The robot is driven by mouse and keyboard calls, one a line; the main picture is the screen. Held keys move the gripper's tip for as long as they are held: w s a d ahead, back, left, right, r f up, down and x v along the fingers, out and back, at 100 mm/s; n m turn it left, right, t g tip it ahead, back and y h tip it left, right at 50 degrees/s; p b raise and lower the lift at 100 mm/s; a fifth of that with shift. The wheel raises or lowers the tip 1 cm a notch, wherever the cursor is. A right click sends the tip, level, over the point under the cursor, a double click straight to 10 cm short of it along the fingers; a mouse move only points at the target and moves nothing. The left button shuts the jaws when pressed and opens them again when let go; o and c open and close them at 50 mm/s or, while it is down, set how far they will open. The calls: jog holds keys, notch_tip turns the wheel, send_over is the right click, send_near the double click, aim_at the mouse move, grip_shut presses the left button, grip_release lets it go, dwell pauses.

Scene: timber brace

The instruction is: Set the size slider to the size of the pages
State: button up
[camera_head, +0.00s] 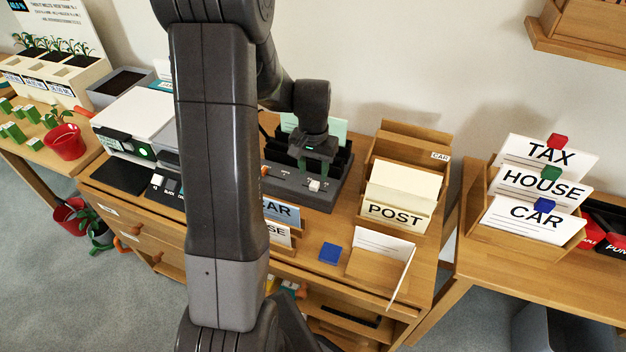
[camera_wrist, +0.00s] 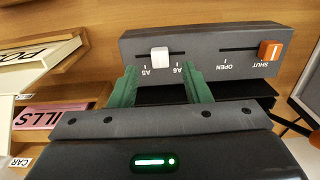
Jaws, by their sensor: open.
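The size slider is a white knob (camera_wrist: 160,55) in a slot on the dark machine's (camera_wrist: 215,45) front panel. In the wrist view it stands between the A5 and A6 marks, whose labels appear upside down. It also shows in the head view (camera_head: 314,185). My gripper (camera_wrist: 162,73) has green fingers, open and empty, one on each side of the knob's position and apart from it. In the head view my gripper (camera_head: 314,170) hangs above the machine. Pale green pages (camera_head: 337,130) show partly behind it; their size cannot be read.
An orange knob (camera_wrist: 270,50) sits at SHUT on the same panel. A wooden POST box (camera_head: 395,212) stands right of the machine. A blue block (camera_head: 330,253) and a small wooden stand (camera_head: 375,270) with a white card are in front. A white printer (camera_head: 140,120) is at left.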

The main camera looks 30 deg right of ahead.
aim_at(313, 186)
jog(key=shift+s+f, duration=0.1)
jog(key=shift+f, duration=2.6)
